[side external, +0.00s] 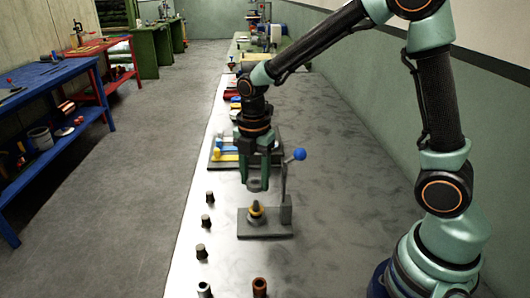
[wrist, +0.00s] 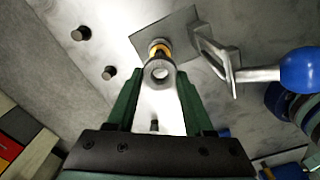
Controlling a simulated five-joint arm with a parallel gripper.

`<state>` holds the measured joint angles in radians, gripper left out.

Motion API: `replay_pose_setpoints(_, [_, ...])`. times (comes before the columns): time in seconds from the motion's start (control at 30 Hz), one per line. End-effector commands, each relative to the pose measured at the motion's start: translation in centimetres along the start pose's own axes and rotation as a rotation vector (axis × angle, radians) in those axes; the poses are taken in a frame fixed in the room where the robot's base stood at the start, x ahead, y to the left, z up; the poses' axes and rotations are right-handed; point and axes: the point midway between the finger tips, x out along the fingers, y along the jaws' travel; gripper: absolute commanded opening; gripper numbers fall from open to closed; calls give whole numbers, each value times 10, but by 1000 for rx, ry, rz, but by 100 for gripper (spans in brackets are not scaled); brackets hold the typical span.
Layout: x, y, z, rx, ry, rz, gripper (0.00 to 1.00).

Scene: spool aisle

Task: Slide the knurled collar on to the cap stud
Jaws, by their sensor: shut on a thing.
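My gripper (side external: 258,187) points straight down and is shut on the knurled collar (side external: 257,182), a small grey ring. The collar also shows between my fingertips in the wrist view (wrist: 152,80). The cap stud (side external: 256,206) stands upright, dark at its tip with a yellow-orange band lower down. It rises from a grey base plate (side external: 264,229). In the side view the collar is above the stud's tip, apart from it. In the wrist view the stud (wrist: 158,48) lies just beyond the collar, its near end partly hidden by it.
A lever post with a blue ball (side external: 299,154) stands on the plate's right, close to my gripper. Several dark pegs (side external: 206,221) line the left, with two tubes (side external: 259,287) in front. A tray of coloured blocks (side external: 221,147) lies behind. The bench is clear to the right.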

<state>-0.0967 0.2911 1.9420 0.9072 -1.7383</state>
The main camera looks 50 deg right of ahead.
Motion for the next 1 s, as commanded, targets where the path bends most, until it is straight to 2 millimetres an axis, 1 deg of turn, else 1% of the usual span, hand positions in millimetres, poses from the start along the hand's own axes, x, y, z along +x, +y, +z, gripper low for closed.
replay_pose_setpoints(1.0, [44, 0, 0, 0, 0, -2, 0])
